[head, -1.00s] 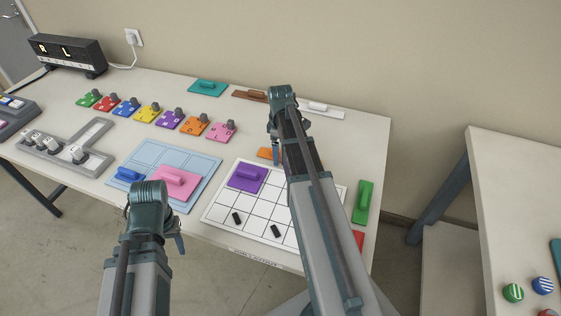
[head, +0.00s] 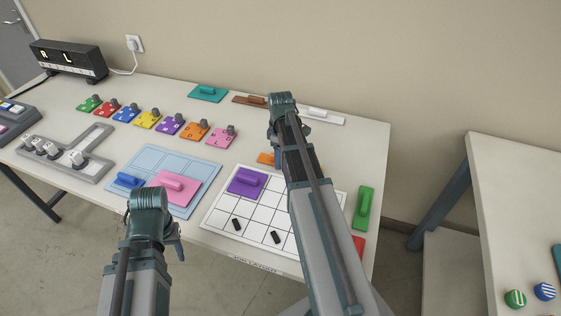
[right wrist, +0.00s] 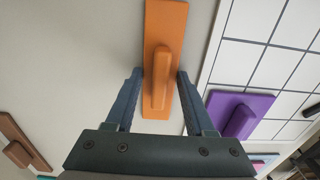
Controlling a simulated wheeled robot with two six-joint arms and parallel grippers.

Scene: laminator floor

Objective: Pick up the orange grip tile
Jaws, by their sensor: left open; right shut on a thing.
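The orange grip tile (right wrist: 165,18) is a long flat plate with a raised bar handle. In the right wrist view my right gripper (right wrist: 159,76) has one finger on each side of that handle and is shut on it. In the head view only a small part of the tile (head: 265,158) shows, left of my right arm, beside the white grid board's far edge; my right gripper (head: 277,153) is mostly hidden by its own wrist. I cannot tell whether the tile is off the table. My left gripper (head: 174,242) is open and empty, low near the table's front edge.
The white grid board (head: 221,205) holds a purple tile (head: 243,188) and black pieces. A blue mat (head: 150,158) holds pink and blue tiles. Teal (head: 208,93), brown (head: 250,100) and white (head: 325,117) tiles lie at the back; a green one (head: 363,208) lies right.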

